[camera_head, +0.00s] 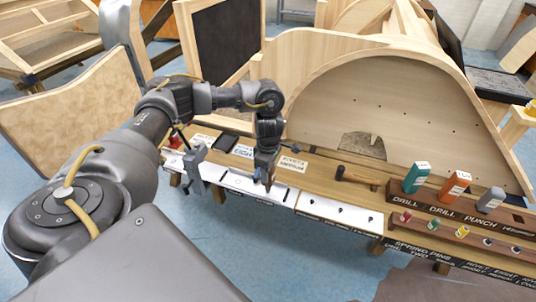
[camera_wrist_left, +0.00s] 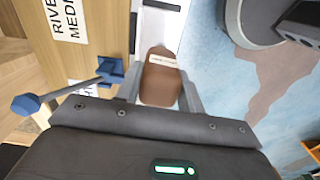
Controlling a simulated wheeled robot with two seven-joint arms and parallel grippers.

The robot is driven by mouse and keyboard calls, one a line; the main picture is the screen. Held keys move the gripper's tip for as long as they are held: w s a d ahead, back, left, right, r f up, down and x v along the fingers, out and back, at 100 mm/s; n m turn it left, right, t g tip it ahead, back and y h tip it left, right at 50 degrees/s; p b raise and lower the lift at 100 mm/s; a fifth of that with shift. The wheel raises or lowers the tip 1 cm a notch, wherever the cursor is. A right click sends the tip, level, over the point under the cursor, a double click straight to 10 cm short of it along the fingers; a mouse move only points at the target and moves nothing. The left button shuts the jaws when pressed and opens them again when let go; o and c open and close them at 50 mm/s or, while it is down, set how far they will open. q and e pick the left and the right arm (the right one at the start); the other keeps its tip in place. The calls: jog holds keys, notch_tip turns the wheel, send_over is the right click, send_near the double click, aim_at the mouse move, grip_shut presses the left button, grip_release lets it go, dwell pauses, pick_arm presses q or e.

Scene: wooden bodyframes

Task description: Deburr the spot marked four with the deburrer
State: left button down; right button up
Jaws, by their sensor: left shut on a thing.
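My left gripper (camera_head: 266,182) is over the white strip at the front edge of the wooden bench. It is shut on a brown handled tool, which I take to be the deburrer. In the left wrist view the tool's rounded brown body (camera_wrist_left: 160,85) sits between the two fingers (camera_wrist_left: 162,92), with a small white label that I cannot read. Its working tip is hidden. The white strip (camera_head: 230,183) has dark slots and small marks. I cannot read a four on it. My right gripper is not in view.
A grey clamp-like fixture (camera_head: 195,168) stands left of the gripper. A blue part with a rod and knob (camera_wrist_left: 112,70) is close beside the fingers. A hammer (camera_head: 357,178) lies to the right, before racks of coloured tools (camera_head: 455,188). A curved wooden frame (camera_head: 400,105) rises behind.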

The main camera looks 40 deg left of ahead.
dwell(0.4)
pick_arm(q)
jog(key=shift+f+b, duration=0.15)
jog(key=shift+b, duration=0.2)
jog(key=m+b, duration=0.1)
jog(key=m, duration=0.2)
jog(key=shift+m, duration=0.3)
jog(key=m+b, duration=0.1)
jog(key=m, duration=0.2)
jog(key=shift+m, duration=0.3)
jog(key=m, duration=0.2)
jog(key=shift+m, duration=0.3)
